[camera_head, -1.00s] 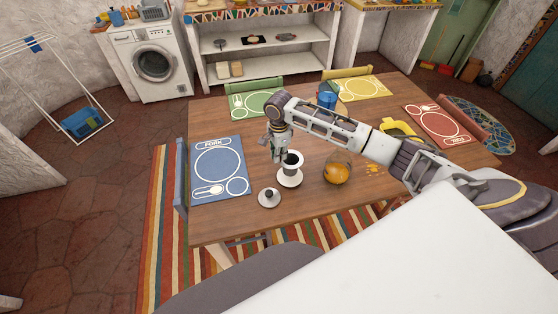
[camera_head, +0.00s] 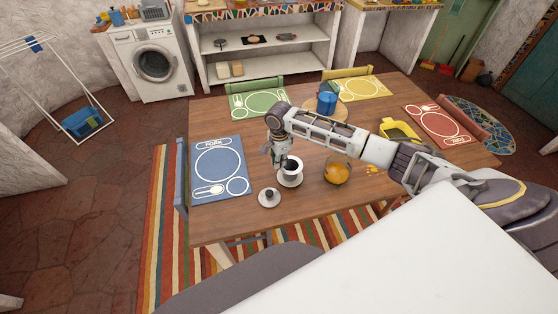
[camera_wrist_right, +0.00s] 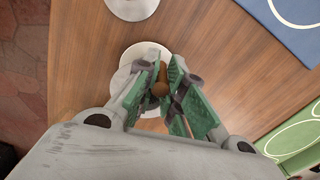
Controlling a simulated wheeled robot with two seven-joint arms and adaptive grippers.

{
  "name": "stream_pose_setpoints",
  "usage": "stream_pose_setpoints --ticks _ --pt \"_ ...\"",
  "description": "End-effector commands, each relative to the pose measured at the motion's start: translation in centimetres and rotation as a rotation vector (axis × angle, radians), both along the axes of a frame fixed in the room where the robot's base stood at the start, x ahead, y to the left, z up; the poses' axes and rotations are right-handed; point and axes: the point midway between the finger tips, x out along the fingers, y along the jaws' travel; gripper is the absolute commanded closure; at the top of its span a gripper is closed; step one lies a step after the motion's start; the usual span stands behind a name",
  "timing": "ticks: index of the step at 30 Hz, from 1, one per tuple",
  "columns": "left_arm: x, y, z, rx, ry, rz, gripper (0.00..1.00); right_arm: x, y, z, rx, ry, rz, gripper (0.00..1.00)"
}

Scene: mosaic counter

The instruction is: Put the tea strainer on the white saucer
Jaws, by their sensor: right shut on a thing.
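My right gripper (camera_head: 279,163) is low over the table, with its fingers shut on a brown, rounded handle (camera_wrist_right: 160,84). Beside the fingers is a white cup-like piece with a dark inside (camera_head: 291,167); I take it to be the tea strainer, held by that handle. It is over the white saucer (camera_head: 289,181), very close to it; I cannot tell whether they touch. In the wrist view the saucer (camera_wrist_right: 122,78) lies under the fingers, partly hidden by them. My left gripper is not in view.
A small grey disc with a dark knob (camera_head: 269,198) lies just front-left of the saucer. A round orange-filled vessel (camera_head: 336,174) stands to the right. A blue placemat (camera_head: 218,184) is to the left. The table's front edge is close.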

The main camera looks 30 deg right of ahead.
Motion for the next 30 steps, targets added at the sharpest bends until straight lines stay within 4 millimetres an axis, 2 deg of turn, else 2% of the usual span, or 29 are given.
stream_pose_setpoints --ticks 5,6,10,30 --pt "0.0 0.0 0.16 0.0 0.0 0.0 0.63 0.01 0.02 -0.11 0.001 0.0 0.0 1.0" --pt "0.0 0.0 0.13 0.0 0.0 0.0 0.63 0.02 0.01 -0.13 0.001 0.0 0.0 0.85" --pt "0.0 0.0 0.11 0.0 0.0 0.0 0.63 0.01 0.01 -0.14 0.0 0.0 0.0 0.69" --pt "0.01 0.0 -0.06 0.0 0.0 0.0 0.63 0.02 0.02 0.43 0.0 0.0 0.0 0.68"
